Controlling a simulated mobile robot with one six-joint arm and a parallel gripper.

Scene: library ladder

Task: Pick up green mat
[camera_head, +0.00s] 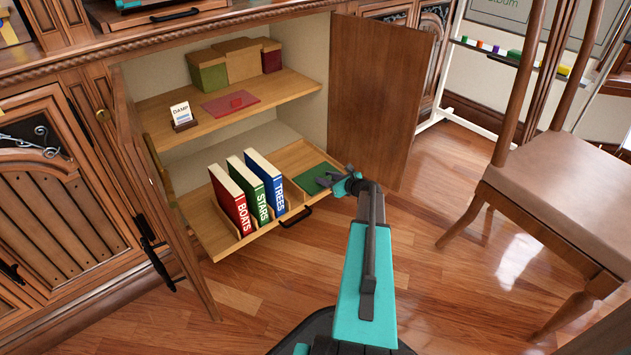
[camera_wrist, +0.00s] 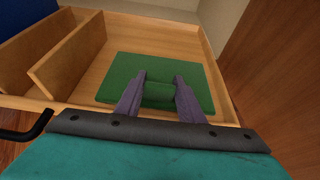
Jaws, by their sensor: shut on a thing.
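The green mat (camera_wrist: 122,72) is a flat rectangle lying in the right compartment of the pulled-out wooden tray (camera_wrist: 190,32), with a raised green block-like grip on its near middle part. It also shows in the head view (camera_head: 312,173). My gripper (camera_wrist: 160,90) reaches over the tray's front edge from the near side, its two grey fingers on either side of the raised grip and shut on it. The mat looks flat on the tray floor; I cannot tell any gap beneath it. In the head view my gripper (camera_head: 328,181) covers part of the mat.
Red, green and blue books (camera_head: 258,188) stand in the tray's left slots. A red mat (camera_head: 231,103), a card stand (camera_head: 182,116) and boxes (camera_head: 235,63) are on the shelf above. An open cabinet door (camera_head: 382,95) stands close right, a chair (camera_head: 560,170) farther right.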

